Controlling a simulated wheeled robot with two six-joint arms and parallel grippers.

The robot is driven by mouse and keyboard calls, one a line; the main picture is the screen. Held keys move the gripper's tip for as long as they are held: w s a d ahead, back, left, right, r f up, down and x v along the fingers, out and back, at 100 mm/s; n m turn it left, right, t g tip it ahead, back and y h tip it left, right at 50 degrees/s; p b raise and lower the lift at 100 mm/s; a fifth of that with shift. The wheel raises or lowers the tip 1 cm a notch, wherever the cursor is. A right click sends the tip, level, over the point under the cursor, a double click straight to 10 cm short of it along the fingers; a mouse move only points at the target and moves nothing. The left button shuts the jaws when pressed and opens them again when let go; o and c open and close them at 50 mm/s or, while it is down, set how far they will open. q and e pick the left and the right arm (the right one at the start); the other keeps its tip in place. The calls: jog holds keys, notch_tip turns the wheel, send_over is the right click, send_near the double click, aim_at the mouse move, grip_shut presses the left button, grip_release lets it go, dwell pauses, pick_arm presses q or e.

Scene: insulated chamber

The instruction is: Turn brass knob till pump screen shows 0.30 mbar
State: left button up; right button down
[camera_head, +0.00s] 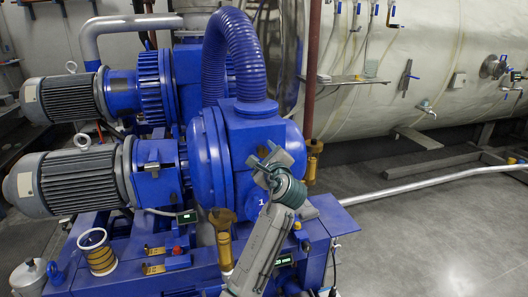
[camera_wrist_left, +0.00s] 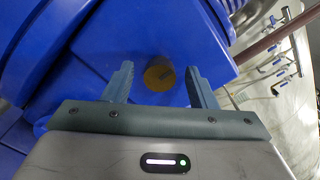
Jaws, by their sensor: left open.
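My left gripper (camera_head: 272,158) is in front of the blue pump housing (camera_head: 252,128). It also shows in the left wrist view (camera_wrist_left: 160,80), with its two fingers spread apart. In that view a round brass knob (camera_wrist_left: 158,76) lies between and beyond the fingertips, against blue metal; I cannot tell whether a finger touches it. In the head view that knob seems hidden behind my gripper. A small lit screen (camera_head: 285,260) is low on the pump's front, partly covered by my arm; its digits are too small to read surely. My right gripper is not in view.
A second small display (camera_head: 186,217) sits left of my arm. Upright brass fittings (camera_head: 222,238) (camera_head: 313,158) stand on both sides of my gripper. A blue ribbed hose (camera_head: 240,50) arches above. Grey motors (camera_head: 82,180) are at left. The floor (camera_head: 430,230) at right is clear.

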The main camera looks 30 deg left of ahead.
pick_arm(q)
jog(key=c, duration=1)
